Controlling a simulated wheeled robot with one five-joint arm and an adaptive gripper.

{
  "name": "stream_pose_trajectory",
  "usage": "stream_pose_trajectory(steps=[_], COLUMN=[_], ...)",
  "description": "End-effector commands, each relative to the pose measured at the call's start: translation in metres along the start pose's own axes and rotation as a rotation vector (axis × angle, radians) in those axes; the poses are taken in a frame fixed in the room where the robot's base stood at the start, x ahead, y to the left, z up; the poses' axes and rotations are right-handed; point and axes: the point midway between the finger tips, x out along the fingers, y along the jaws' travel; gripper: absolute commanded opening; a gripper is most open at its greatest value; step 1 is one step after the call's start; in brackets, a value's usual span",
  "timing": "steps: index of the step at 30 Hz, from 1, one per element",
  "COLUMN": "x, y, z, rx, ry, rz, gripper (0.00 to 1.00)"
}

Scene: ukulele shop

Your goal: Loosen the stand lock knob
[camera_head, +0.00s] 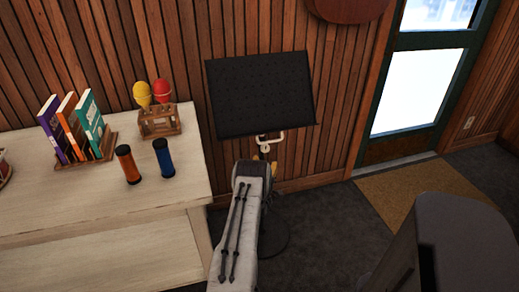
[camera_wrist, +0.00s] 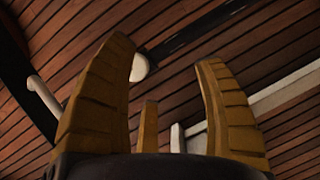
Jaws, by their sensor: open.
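The black perforated desk of the music stand (camera_head: 260,95) is upright in front of the wood wall. A cream bent handle (camera_head: 282,138) shows just under it, and in the wrist view a cream hooked end (camera_wrist: 45,97) lies left of my fingers. A round cream piece (camera_wrist: 139,67), perhaps the lock knob, shows beside the left fingertip, partly hidden by it. My gripper (camera_wrist: 165,60) has its yellow fingers spread with nothing held between them. In the head view my arm hides most of the gripper and the stand's pole. I cannot tell whether a finger touches the knob.
A pale wooden counter (camera_head: 60,215) stands at left with books (camera_head: 75,127), a maraca rack (camera_head: 160,122), an orange shaker (camera_head: 128,164) and a blue shaker (camera_head: 163,158). The stand's dark round base (camera_head: 275,238) is on the carpet. A doormat (camera_head: 415,190) lies right.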

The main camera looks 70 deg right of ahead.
Motion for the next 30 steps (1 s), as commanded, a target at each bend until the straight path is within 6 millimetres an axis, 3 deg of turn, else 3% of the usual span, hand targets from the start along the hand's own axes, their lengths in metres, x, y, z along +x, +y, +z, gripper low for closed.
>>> stream_pose_trajectory(steps=[3,6,14,30], x=[-0.001,-0.003,0.004,0.053], y=[0.023,0.032,0.032,0.037], z=[-0.007,-0.01,-0.01,-0.011], rx=[-0.128,-0.211,-0.287,-0.285], ry=[0.023,0.026,0.02,0.02], rz=[0.102,0.14,0.14,0.139], gripper=[0.63,0.63,0.63,0.63])
